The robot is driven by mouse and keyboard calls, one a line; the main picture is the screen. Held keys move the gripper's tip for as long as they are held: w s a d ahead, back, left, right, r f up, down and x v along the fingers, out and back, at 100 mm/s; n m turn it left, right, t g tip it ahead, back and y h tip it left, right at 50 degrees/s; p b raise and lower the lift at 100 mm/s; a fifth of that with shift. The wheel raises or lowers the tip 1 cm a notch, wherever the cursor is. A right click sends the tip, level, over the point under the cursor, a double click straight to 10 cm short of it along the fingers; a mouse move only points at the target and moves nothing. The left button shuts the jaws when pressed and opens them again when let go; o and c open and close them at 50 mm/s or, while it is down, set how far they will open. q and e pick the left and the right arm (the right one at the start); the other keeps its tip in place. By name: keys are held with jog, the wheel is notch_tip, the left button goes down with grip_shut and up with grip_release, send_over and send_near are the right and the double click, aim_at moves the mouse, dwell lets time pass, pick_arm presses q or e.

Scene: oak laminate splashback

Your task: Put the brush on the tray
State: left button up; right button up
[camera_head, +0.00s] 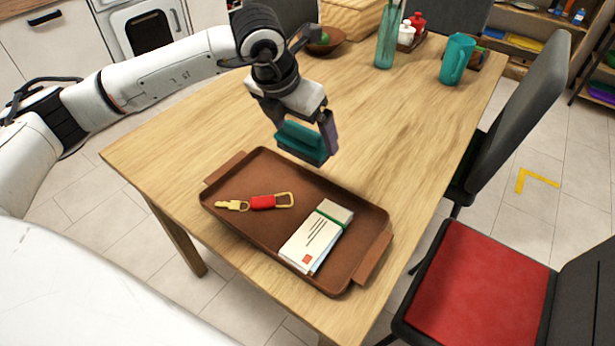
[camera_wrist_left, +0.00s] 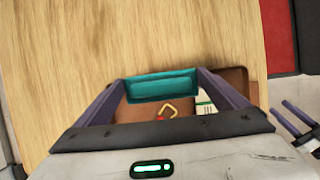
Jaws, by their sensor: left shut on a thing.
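The brush (camera_head: 301,138) is a teal block with a dark lower part. My left gripper (camera_head: 308,140) is shut on it and holds it above the table, just past the far edge of the tray. In the left wrist view the brush (camera_wrist_left: 161,87) spans the gap between the fingers of the gripper (camera_wrist_left: 162,90). The brown tray (camera_head: 225,226) with two handles lies on the near part of the table; part of it also shows in the left wrist view (camera_wrist_left: 238,80). My right gripper is not seen in the head view.
On the tray lie a key with a red fob (camera_head: 262,202) and a banded stack of envelopes (camera_head: 312,240). The wooden table (camera_head: 400,125) holds a teal pitcher (camera_head: 456,60), a vase (camera_head: 388,35) and a brown bowl (camera_head: 326,42) farther back. A red-seated chair (camera_head: 475,285) stands at the right.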

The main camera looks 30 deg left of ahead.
aim_at(298, 143)
pick_arm(q)
jog(key=f, duration=0.4)
jog(key=shift+s+f, duration=0.2)
jog(key=shift+s, duration=0.15)
jog(key=shift+w+f, duration=0.1)
jog(key=shift+f, duration=2.05)
jog(key=shift+f, duration=0.25)
jog(key=o, duration=0.9)
jog(key=shift+r, duration=0.1)
jog(key=shift+r, duration=0.1)
jog(key=shift+r, duration=0.2)
jog(key=v, duration=1.1)
jog(key=shift+s+r, duration=0.2)
jog(key=shift+r, duration=0.15)
